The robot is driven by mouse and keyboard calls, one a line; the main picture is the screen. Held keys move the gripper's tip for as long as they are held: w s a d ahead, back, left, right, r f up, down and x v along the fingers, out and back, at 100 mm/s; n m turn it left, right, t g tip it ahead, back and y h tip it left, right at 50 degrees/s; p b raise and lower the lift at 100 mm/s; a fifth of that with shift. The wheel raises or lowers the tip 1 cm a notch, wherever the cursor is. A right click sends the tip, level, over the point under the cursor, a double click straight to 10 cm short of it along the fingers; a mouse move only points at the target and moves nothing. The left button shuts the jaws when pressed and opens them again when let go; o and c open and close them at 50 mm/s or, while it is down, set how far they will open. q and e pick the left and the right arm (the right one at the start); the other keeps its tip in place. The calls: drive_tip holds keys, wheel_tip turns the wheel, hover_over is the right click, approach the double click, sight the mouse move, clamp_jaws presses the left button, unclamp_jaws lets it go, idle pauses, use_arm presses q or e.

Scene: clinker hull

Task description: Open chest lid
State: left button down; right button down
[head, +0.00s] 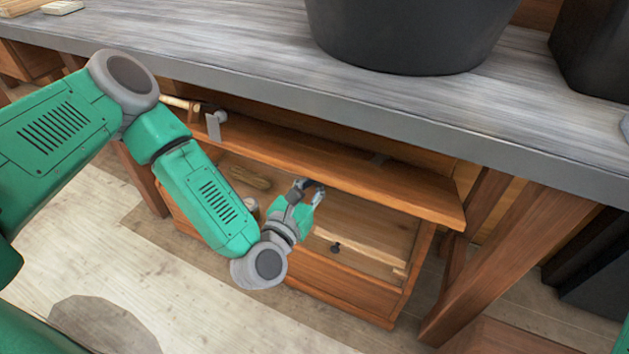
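A wooden chest (345,288) stands on the floor under the workbench. Its top side is uncovered and I see into it. A long orange-brown board (380,187) runs along its back edge, under the bench; I cannot tell whether it is the raised lid or a shelf. My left gripper (312,190) is over the chest, by the front edge of this board. Its fingers look apart with nothing between them; whether they touch the board is unclear. My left forearm hides the chest's left part. My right gripper is out of view.
The grey workbench top (250,45) overhangs the chest and bears a large black tub (405,35). A hammer (213,122) lies at the board's left end. A light plank (360,252) and a dark knob (336,247) show in the chest. Bench legs (500,245) flank it.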

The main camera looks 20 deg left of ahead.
use_arm(q)
drive_tip(key=shift+d, duration=0.1)
drive_tip(key=shift+r, duration=0.1)
idle(0.4)
drive_tip(key=shift+w+r+p, duration=0.2)
drive_tip(key=shift+r+p, duration=0.4)
drive_tip(key=shift+r, duration=0.35)
drive_tip(key=shift+w+r+p, duration=0.2)
drive_tip(key=shift+r+p, duration=0.4)
drive_tip(key=shift+r, duration=0.35)
drive_tip(key=shift+s+f+b, duration=1.55)
drive_tip(key=shift+f+b, duration=0.45)
drive_tip(key=shift+f, duration=0.7)
drive_tip(key=p, duration=0.1)
approach(316, 166)
drive_tip(key=s+f, duration=0.2)
drive_tip(key=f, duration=0.1)
drive_tip(key=s+f, duration=0.1)
drive_tip(key=f, duration=0.1)
